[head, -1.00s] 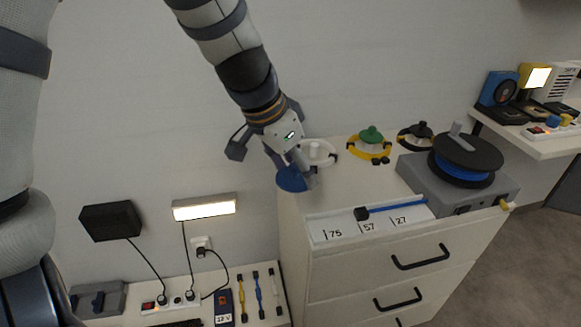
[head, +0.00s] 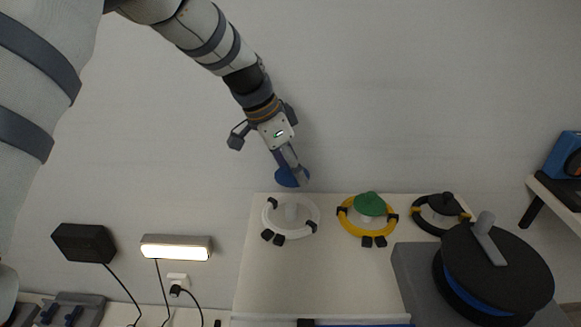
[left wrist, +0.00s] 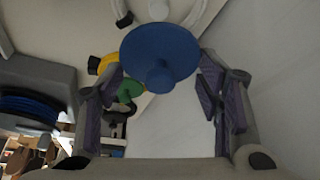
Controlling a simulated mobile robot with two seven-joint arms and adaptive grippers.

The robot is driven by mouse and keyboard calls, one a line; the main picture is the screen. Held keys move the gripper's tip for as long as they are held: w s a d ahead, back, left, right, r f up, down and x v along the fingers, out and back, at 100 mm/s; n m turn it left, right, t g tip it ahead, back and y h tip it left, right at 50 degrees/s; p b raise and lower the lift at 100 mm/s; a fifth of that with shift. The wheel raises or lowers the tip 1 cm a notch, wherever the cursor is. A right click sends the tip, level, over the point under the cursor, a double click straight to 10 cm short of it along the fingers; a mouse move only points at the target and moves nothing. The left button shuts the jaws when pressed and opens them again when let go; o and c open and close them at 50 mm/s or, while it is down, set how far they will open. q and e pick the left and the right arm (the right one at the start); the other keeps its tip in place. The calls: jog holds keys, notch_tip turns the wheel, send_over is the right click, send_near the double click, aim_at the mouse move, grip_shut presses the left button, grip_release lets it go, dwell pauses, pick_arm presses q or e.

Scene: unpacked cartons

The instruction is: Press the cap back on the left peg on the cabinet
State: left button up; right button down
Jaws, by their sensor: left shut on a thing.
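My left gripper (head: 289,163) is shut on the blue cap (head: 292,177), which appears just above the cabinet's back edge. In the left wrist view the blue cap (left wrist: 160,50) is a round disc with its knob between the fingers. The left peg (head: 291,211) is a pale upright post inside a white ring on the cabinet top (head: 330,270); its top is bare. The cap is apart from this peg, above and behind it in the head view. The peg partly shows beyond the cap in the left wrist view (left wrist: 158,9). My right gripper is not in view.
A green-capped peg (head: 370,203) stands in a yellow ring (head: 345,222), and a black-capped peg (head: 447,203) in a black ring. A grey box with a large black-and-blue reel (head: 500,265) fills the cabinet's right side. The wall (head: 400,100) is close behind.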

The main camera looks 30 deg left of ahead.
aim_at(287, 175)
pick_arm(q)
jog(key=f+b, duration=0.1)
jog(key=f, duration=0.3)
jog(key=shift+s+f, duration=0.15)
jog(key=shift+s, duration=0.05)
jog(key=shift+f, duration=0.9)
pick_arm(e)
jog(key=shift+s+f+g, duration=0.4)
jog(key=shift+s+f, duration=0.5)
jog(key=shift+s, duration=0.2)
pick_arm(q)
jog(key=shift+f+b, duration=0.3)
jog(key=shift+f, duration=0.6)
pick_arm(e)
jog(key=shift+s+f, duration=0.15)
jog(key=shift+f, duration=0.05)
pick_arm(q)
jog(key=o, duration=1.4)
jog(key=shift+c, duration=0.2)
jog(key=shift+r+p, duration=1)
jog(key=shift+r, duration=2.6)
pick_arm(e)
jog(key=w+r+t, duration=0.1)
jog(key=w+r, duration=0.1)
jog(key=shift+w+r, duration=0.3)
